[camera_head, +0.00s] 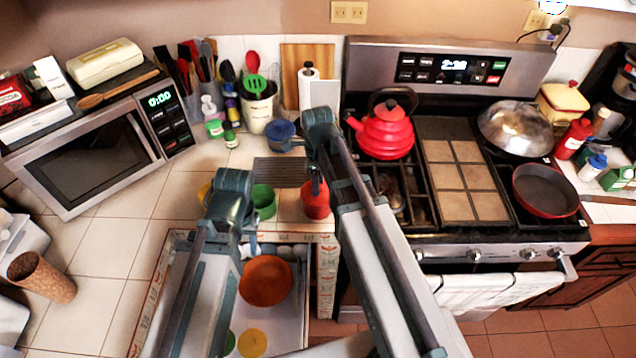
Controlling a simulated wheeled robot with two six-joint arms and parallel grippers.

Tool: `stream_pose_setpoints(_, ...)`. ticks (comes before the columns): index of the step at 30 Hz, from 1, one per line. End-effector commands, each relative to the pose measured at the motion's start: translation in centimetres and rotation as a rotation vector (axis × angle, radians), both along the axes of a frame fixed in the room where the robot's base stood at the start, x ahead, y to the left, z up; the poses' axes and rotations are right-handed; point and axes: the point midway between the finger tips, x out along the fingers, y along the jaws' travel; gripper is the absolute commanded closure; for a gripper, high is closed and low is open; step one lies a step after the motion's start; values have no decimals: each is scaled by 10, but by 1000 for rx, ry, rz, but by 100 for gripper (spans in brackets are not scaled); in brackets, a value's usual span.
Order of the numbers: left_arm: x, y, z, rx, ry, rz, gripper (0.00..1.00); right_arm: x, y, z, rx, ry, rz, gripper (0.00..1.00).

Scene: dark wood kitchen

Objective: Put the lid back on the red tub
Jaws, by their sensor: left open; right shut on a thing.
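The red tub (317,208) stands near the front of the tiled counter, left of the stove. My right gripper (316,186) is at the tub's upper part and shut on it; the gripper hides some of its top, so I cannot tell where its rim ends. My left gripper (250,243) is open, left of the red tub and above the open drawer. No lid is clearly recognisable. A yellow disc (252,343) and a partly hidden green disc (229,344) lie low in the drawer; I cannot tell if they are lids.
A green tub (263,203) stands left of the red tub. An orange-brown bowl (266,281) lies in the open drawer (297,322). A blue pot (281,135) stands behind. The stove with a red kettle (386,128) is to the right. Bare tiles lie left of the drawer.

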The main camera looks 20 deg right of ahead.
Motion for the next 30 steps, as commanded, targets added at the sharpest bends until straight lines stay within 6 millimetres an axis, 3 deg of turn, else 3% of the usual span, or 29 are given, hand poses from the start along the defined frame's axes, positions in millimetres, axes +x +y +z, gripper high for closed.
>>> stream_pose_setpoints(8,0,0,0,0,0,0,53,0,0,0,0,0,0,100)
stream_pose_setpoints(9,0,0,0,0,0,0,53,0,0,0,0,0,0,56)
stream_pose_setpoints(13,0,0,0,0,0,0,53,0,0,0,0,0,0,32)
stream_pose_setpoints(14,0,0,0,0,0,0,53,0,0,0,0,0,0,28)
stream_pose_setpoints(20,0,0,0,0,0,0,53,0,0,0,0,0,0,28)
stream_pose_setpoints(25,0,0,0,0,0,0,53,0,0,0,0,0,0,0)
stream_pose_setpoints(30,0,0,0,0,0,0,53,0,0,0,0,0,0,0)
